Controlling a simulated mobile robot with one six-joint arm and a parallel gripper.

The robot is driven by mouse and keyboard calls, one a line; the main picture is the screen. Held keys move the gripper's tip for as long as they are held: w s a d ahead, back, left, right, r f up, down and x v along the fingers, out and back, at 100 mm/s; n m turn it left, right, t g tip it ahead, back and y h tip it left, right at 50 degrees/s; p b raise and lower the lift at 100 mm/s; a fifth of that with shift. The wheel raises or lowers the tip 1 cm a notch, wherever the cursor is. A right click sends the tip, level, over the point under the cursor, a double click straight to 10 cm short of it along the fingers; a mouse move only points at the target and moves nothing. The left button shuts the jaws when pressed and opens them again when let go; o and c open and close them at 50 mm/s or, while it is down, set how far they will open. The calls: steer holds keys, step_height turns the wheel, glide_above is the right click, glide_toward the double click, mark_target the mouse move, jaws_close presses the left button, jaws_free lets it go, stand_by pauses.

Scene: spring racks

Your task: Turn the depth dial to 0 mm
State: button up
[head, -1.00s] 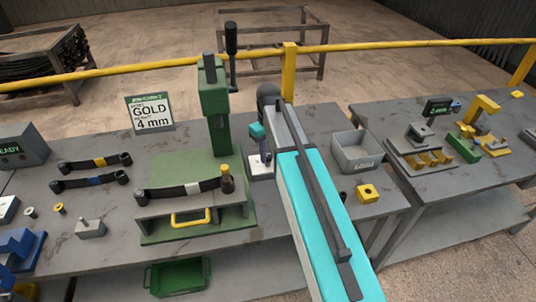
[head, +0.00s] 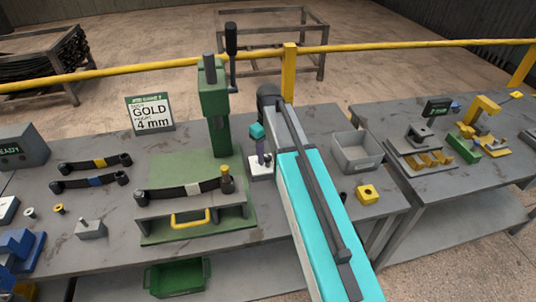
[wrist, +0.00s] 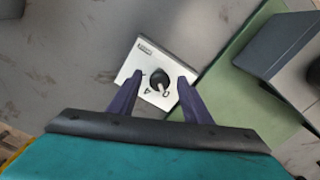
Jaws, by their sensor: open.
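The depth dial (wrist: 159,76) is a dark round knob on a white plate (wrist: 129,72) in the wrist view. In the head view the white plate (head: 259,171) lies on the bench right of the green press, partly covered by my arm. My gripper (wrist: 160,79) is open, its two purple fingers on either side of the knob in the picture. I cannot tell whether they touch it. In the head view my gripper (head: 261,158) points down over the plate.
The green press (head: 215,105) stands left of the dial, with a dark strip (head: 180,193) across its front. A sign (head: 150,114) reads GOLD, 4 mm. A grey bin (head: 358,153) and a yellow block (head: 367,194) are to the right.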

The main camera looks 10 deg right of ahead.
mark_target(268, 157)
steer(key=shift+r, duration=0.15)
step_height(268, 157, up, 14)
steer(key=b, duration=0.3)
steer(key=shift+f, duration=0.2)
stand_by(0.6)
stand_by(0.4)
